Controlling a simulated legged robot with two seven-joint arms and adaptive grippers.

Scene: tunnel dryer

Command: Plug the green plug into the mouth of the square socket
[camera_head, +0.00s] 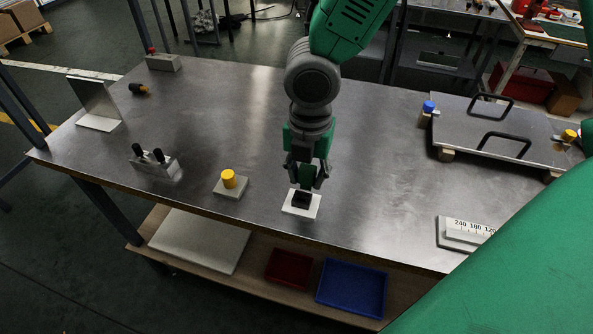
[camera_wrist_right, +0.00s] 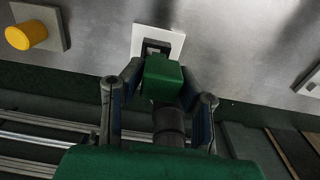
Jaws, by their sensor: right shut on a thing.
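The square socket is a dark block on a white plate (camera_head: 289,208), near the table's front edge. The plate also shows in the right wrist view (camera_wrist_right: 176,40). My right gripper (camera_head: 306,177) points down just above the socket. In the right wrist view its fingers are shut on the green plug (camera_wrist_right: 162,78), a green block with a dark cylinder behind it. The plug overlaps the near side of the socket there. Whether its tip is inside the mouth or just above it cannot be told. In the head view the fingers largely hide the plug. My left gripper is not in view.
A yellow knob on a grey base (camera_head: 229,188) stands left of the socket. Further left is a block with black handles (camera_head: 155,167). A handled metal panel (camera_head: 485,132) and a scale block (camera_head: 455,240) lie right. The tabletop around the socket is clear.

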